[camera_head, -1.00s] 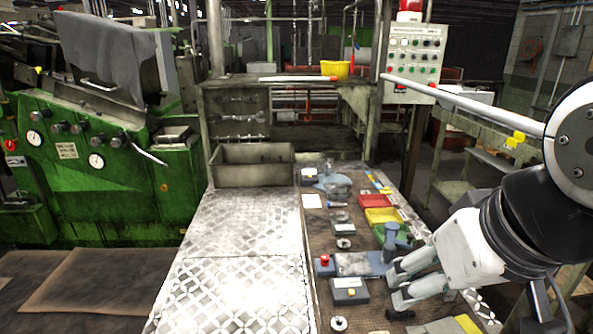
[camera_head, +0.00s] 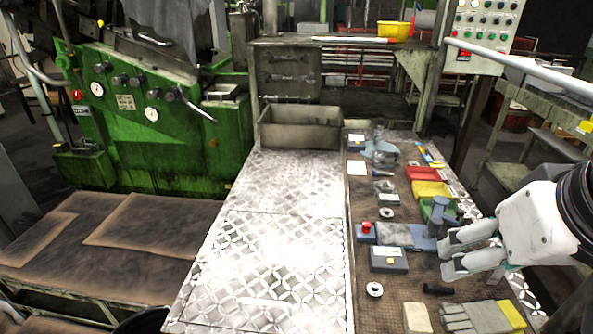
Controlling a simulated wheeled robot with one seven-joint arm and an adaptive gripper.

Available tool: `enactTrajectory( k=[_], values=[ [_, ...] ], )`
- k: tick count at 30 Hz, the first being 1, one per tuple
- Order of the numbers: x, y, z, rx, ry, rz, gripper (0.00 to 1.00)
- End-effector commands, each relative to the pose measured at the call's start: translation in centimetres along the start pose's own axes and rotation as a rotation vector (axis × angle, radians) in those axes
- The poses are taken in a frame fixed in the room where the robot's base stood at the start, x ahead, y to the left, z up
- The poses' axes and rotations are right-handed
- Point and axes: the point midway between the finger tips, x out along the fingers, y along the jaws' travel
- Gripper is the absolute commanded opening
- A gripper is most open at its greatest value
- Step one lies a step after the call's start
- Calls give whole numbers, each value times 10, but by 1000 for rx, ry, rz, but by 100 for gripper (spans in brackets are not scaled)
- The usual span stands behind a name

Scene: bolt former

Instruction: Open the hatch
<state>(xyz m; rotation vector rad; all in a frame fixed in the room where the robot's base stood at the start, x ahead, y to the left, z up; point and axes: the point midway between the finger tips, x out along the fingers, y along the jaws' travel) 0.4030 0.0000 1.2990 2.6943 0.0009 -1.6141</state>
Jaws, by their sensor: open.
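The green machine (camera_head: 150,140) stands at the left, with gauges and knobs on its front. A dark panel with a bar handle (camera_head: 156,41) sits on its top, partly under a grey cloth (camera_head: 190,20). This panel may be the hatch; it looks closed, but its upper part is cut off by the frame. My gripper (camera_head: 446,255) is at the right, over the brown worktop, pointing left. Its two fingers are apart with nothing between them. It is far from the machine and touches no handle.
A patterned metal plate (camera_head: 265,240) lies between the machine and the worktop. An open grey bin (camera_head: 300,132) stands behind it. Red, yellow and green trays (camera_head: 432,190), small boxes (camera_head: 389,259) and gloves (camera_head: 480,318) lie near my gripper. A control panel (camera_head: 487,22) hangs at the upper right.

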Motion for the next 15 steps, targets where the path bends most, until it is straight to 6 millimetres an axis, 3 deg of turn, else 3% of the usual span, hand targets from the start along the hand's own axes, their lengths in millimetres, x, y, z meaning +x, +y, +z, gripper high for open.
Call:
enactTrajectory(
  k=[3,7,15],
  values=[
    [6,-6,-7,-42,-19,-9,30],
    [24,-26,-28,-183,-81,-38,30],
    [83,-106,-75,-639,-259,-160,30]
  ],
)
